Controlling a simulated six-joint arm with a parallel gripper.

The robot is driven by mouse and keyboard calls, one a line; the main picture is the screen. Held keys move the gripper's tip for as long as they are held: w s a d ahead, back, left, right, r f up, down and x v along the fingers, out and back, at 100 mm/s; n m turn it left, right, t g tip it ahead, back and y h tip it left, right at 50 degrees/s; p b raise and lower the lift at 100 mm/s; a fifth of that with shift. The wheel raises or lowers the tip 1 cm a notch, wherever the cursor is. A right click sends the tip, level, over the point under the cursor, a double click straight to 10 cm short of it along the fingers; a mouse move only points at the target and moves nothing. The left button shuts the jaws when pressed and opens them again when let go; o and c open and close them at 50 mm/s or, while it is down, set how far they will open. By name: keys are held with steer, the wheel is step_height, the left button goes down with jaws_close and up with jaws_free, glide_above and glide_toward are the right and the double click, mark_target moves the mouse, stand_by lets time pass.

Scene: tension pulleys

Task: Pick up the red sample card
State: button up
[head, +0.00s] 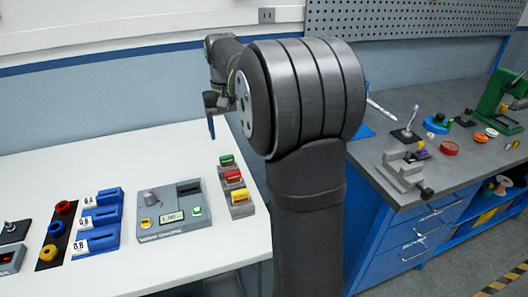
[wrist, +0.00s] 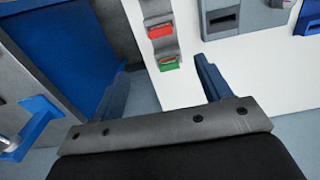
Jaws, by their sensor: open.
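The red sample card (head: 234,177) sits in the middle slot of a grey stepped holder (head: 243,210) near the right edge of the white table, between a green card (head: 227,160) and a yellow card (head: 239,196). In the wrist view the red card (wrist: 160,31) shows upper centre, with the green card (wrist: 168,65) below it. My gripper (head: 211,132) is above the table, behind and left of the holder in the head view. In the wrist view its blue fingers (wrist: 163,80) are spread wide, with nothing between them. It is apart from the red card.
A grey control box (head: 170,213) with a small display stands left of the holder. Blue blocks (head: 97,220) and coloured rings (head: 62,207) are farther left. A blue cabinet with a grey top (head: 375,155) stands to the right. White table around the holder is clear.

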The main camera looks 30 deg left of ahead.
mark_target(233, 173)
steer(key=f, duration=1.2)
steer(key=shift+w, duration=0.35)
steer(key=f, duration=0.4)
steer(key=shift+s+f, duration=0.1)
steer(key=shift+s, duration=0.3)
steer(key=shift+f, duration=0.65)
steer(key=c, duration=1.1)
